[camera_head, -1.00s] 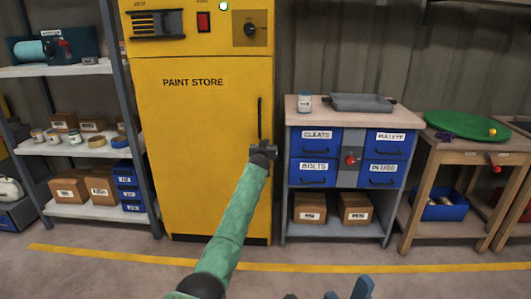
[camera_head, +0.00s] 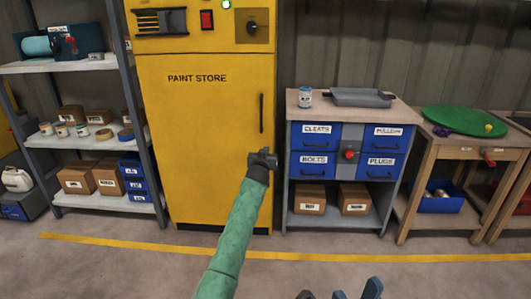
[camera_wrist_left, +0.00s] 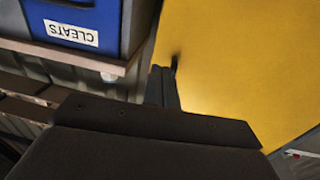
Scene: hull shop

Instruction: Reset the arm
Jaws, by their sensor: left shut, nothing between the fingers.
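My left arm reaches up from the bottom of the head view, in a green sleeve. Its dark left gripper (camera_head: 264,157) is shut and empty, in front of the lower right part of the yellow paint store cabinet (camera_head: 205,140). The gripper appears below the cabinet's dark vertical handle (camera_head: 262,113), apart from it. In the left wrist view the narrow closed fingers (camera_wrist_left: 168,82) point towards the yellow door (camera_wrist_left: 235,60). Blue-grey parts of my right gripper (camera_head: 340,294) show at the bottom edge of the head view; most of it is cut off.
A grey workbench (camera_head: 292,205) with blue drawers stands right of the cabinet, with a tray (camera_head: 360,97) and a small can (camera_head: 305,97) on top. A wooden table (camera_head: 440,152) is further right. Shelves (camera_head: 85,142) stand left. The floor (camera_head: 120,275) in front is clear.

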